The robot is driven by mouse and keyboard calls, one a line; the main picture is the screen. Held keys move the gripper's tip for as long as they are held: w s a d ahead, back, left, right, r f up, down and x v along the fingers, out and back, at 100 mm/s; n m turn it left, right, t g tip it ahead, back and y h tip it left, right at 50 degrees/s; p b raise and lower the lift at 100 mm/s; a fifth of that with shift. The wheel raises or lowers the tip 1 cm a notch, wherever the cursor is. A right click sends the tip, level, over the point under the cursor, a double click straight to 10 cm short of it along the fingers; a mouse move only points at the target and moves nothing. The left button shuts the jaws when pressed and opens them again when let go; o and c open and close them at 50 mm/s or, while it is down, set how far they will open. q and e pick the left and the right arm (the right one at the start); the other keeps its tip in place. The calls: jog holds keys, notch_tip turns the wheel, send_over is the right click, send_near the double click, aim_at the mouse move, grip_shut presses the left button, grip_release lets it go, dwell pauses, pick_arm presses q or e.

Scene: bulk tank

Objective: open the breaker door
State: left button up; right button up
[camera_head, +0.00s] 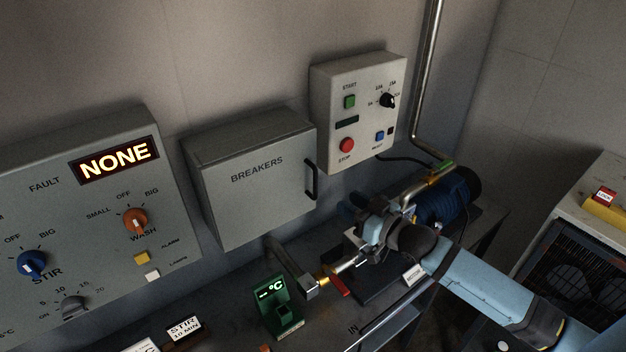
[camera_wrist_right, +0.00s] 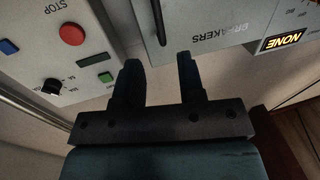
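The breaker door (camera_head: 258,190) is a grey panel marked BREAKERS on a wall box, and it looks shut. Its black bar handle (camera_head: 312,180) stands upright at the door's right edge. In the right wrist view the handle (camera_wrist_right: 158,22) shows at the top, beyond the fingertips and roughly in line with the gap between them. My right gripper (camera_wrist_right: 158,72) is open and empty, its two dark fingers apart. In the head view my right gripper (camera_head: 352,206) is below and right of the handle, small and dark. My left gripper is in neither view.
A START/STOP box (camera_head: 357,110) hangs right of the breaker box, with a metal pipe (camera_head: 428,80) beside it. A control panel (camera_head: 100,220) is on the left. A blue motor (camera_head: 447,198), a green temperature display (camera_head: 278,305) and pipework stand below. The wall before the door looks clear.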

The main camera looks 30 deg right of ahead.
aim_at(315, 195)
jog(key=p+x, duration=0.2)
jog(key=x, duration=0.9)
jog(key=shift+w+f, duration=0.1)
jog(key=shift+c, duration=0.5)
grip_shut()
